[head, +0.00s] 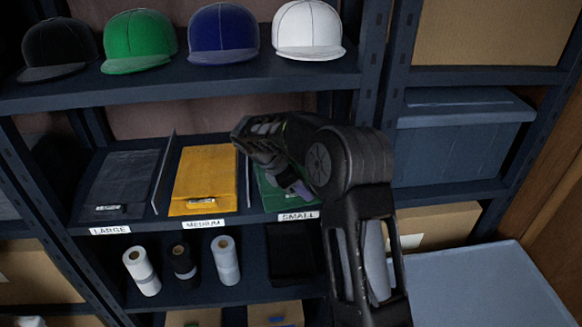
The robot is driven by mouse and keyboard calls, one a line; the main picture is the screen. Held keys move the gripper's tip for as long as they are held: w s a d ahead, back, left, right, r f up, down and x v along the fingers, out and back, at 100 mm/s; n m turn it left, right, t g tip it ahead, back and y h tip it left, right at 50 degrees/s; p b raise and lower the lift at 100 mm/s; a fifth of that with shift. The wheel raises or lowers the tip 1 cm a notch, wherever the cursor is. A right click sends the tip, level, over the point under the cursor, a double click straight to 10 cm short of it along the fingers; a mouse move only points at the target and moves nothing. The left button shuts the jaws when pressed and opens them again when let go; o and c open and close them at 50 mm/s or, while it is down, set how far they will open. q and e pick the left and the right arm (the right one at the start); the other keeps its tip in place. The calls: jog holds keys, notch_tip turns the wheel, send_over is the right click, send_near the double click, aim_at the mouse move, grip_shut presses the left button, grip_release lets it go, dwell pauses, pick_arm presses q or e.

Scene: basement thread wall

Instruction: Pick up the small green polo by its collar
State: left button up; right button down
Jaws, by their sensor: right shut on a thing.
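The small green polo (273,198) lies folded on the middle shelf, in the slot above the SMALL label (298,216). My right arm covers most of it, and only its green left and front parts show. My right gripper (300,188) is over the polo at its right front, shut on it. The fingertips are partly hidden, so I cannot see if they hold the collar. The polo still appears to be down in its slot. My left gripper is not in view.
A yellow folded polo (204,172) lies in the MEDIUM slot and a dark one (120,180) in the LARGE slot, with thin dividers between. Several caps, including a white one (307,30), stand above. Thread spools (226,262) stand below. A grey tabletop (485,285) is at lower right.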

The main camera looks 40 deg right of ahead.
jog(key=shift+w+r, duration=0.1)
jog(key=shift+r, duration=0.1)
jog(key=shift+a+r, duration=0.1)
jog(key=shift+r, duration=0.45)
notch_tip(320, 180, up, 2)
jog(key=shift+r+b, duration=0.1)
jog(key=shift+b, duration=0.4)
jog(key=s+a+b, duration=0.1)
jog(key=s+a, duration=0.3)
jog(key=s, duration=0.3)
jog(key=s+a+b, duration=0.1)
jog(key=s+a, duration=0.4)
jog(key=s, duration=0.3)
jog(key=shift+s+a, duration=0.15)
jog(key=shift+s, duration=0.1)
